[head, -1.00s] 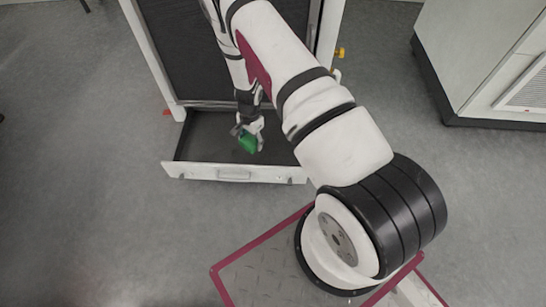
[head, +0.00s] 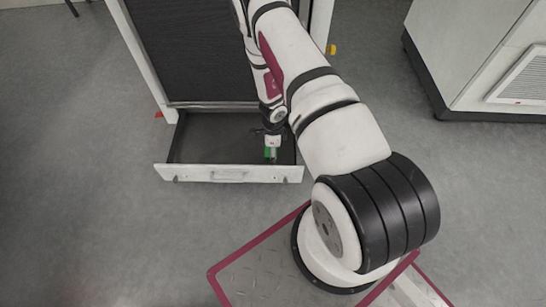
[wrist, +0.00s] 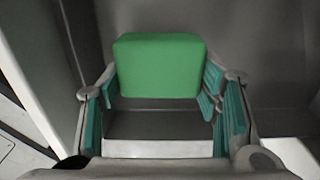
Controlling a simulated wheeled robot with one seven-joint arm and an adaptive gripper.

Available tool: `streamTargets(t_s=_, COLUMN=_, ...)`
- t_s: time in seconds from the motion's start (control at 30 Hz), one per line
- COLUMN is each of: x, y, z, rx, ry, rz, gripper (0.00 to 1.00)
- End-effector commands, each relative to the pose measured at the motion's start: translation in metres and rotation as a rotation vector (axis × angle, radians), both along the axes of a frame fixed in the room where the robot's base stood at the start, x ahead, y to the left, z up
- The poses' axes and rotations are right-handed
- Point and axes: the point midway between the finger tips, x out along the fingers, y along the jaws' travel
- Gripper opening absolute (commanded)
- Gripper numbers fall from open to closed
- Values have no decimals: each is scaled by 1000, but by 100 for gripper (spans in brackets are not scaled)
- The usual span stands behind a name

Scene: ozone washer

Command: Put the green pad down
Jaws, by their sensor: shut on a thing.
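The green pad (wrist: 160,66) is a rounded block held between the two fingers of my gripper (wrist: 162,95) in the wrist view. My gripper is shut on it. In the head view the green pad (head: 268,153) shows small at the lower end of my arm, and my gripper (head: 271,150) points down into the open drawer (head: 205,173). The pad is over the right part of the drawer. I cannot tell whether it touches the drawer floor.
The drawer's front panel and handle face my base. A dark panelled cabinet (head: 185,55) rises behind the drawer. A white cabinet with a vent (head: 522,80) stands at the right. The grey floor to the left is clear. The drawer's left part looks empty.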

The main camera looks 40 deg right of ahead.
Motion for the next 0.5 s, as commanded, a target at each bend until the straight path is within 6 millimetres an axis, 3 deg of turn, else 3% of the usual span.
streamTargets(t_s=0.2, x=-1, y=0, z=-31, rx=0, ry=1, rz=1, gripper=35)
streamTargets(t_s=0.5, x=0, y=0, z=-32, rx=0, ry=0, rz=1, gripper=35)
